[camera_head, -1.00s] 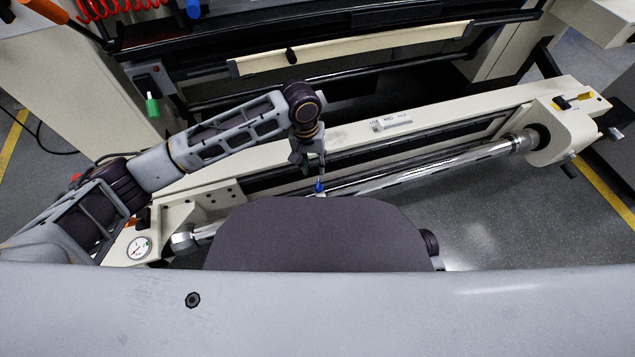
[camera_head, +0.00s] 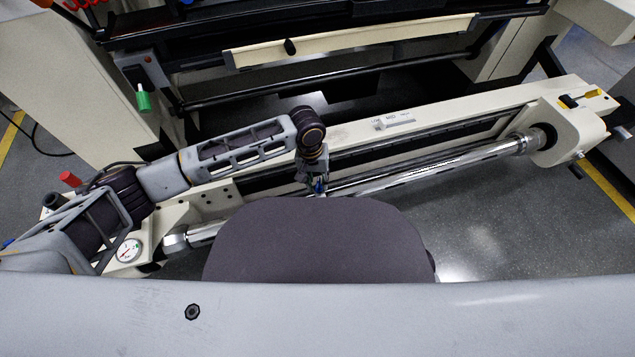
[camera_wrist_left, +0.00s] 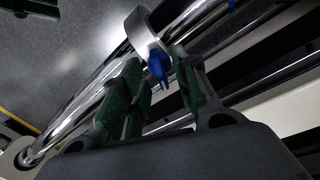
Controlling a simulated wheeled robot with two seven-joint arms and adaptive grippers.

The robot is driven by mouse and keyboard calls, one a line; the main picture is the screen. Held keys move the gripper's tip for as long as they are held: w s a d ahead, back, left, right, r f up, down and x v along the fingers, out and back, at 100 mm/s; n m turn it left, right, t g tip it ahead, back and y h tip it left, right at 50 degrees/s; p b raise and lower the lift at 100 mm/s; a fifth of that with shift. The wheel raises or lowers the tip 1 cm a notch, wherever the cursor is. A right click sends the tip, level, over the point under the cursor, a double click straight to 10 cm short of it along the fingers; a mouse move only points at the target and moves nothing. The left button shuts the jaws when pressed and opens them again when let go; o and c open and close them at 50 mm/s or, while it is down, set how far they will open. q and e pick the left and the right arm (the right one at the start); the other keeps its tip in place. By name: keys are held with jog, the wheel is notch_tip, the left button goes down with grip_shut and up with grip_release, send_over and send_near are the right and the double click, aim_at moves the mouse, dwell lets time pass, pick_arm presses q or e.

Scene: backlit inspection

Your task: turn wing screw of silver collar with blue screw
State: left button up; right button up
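The blue wing screw (camera_wrist_left: 158,66) stands out from the silver collar (camera_wrist_left: 146,32), which sits around the shiny bar (camera_wrist_left: 92,95) in the left wrist view. My left gripper (camera_wrist_left: 159,60) is open, with one green-padded finger on each side of the screw. I see no clear contact between fingers and screw. In the head view, my left gripper (camera_head: 314,183) points down over the bar (camera_head: 440,165), with a bit of the blue screw (camera_head: 319,187) showing at its fingertips. The collar is mostly hidden there. My right gripper is not in view.
The cream machine beam (camera_head: 350,135) runs behind the bar, with a round gauge (camera_head: 128,250) at its left end and an end block (camera_head: 565,135) at the right. A cream rail (camera_head: 350,40) lies farther back. Floor shows clear at the front right.

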pick_arm(q)
jog(key=shift+f, duration=0.45)
grip_shut()
dwell(0.5)
